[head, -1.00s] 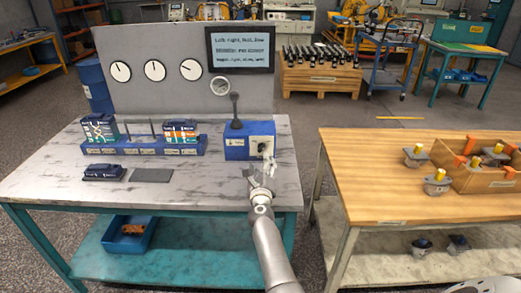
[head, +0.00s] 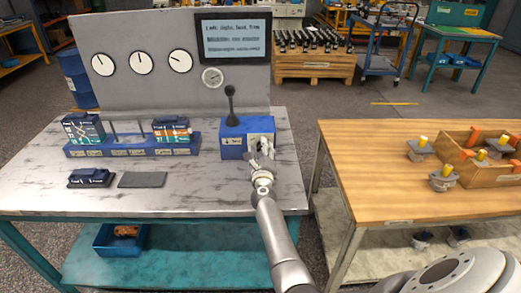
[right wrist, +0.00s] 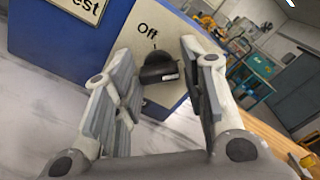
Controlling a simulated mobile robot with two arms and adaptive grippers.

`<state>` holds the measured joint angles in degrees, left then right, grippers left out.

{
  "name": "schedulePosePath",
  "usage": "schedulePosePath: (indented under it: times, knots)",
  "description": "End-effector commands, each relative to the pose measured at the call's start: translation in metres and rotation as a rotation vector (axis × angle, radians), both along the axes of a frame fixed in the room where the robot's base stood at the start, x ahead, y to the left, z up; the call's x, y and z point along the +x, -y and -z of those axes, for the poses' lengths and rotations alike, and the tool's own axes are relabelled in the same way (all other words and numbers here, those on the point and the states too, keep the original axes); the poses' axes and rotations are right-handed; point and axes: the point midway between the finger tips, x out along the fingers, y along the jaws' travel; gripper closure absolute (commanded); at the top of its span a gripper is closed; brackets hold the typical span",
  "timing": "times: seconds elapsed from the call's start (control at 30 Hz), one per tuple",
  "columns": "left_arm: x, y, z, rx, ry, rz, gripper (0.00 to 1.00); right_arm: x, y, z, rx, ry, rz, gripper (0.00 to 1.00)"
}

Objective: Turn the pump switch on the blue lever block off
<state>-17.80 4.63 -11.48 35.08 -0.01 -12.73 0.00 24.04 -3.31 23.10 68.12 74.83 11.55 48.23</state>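The blue lever block (head: 233,146) stands at the back right of the grey table, with an upright black lever (head: 231,105) on top. In the right wrist view, the black pump switch knob (right wrist: 160,69) sits on the block's pale front plate (right wrist: 150,28), below the word "Off" and a small mark. My right gripper (head: 261,153) is at the block's front, mostly covering the switch in the head view. In the right wrist view its fingers (right wrist: 164,95) are spread on either side of the knob, with gaps on both sides. My left gripper is not in view.
A blue rack (head: 133,147) with valve blocks stands left of the lever block. A dark valve block (head: 90,177) and a grey plate (head: 143,180) lie in front of it. A panel (head: 120,30) with gauges and a screen (head: 234,38) stands behind. A wooden table (head: 400,200) is to the right.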

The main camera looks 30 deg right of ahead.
Motion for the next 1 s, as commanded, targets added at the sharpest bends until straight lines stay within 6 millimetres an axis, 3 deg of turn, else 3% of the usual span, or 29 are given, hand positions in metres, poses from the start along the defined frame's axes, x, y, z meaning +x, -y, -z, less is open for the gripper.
schedulePosePath:
  times: [0.03,0.2,0.5,1.0]
  knots:
    - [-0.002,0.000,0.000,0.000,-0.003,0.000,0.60,0.000,0.000,0.000,0.000,0.000,0.000,0.72]
    - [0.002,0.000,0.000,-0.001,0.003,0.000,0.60,0.000,0.000,0.000,0.000,0.000,0.000,0.92]
    - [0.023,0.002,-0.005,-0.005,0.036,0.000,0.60,0.000,0.000,-0.001,-0.038,-0.022,-0.001,0.92]
    - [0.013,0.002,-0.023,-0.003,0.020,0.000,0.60,0.001,0.000,-0.003,-0.362,-0.221,0.000,0.92]
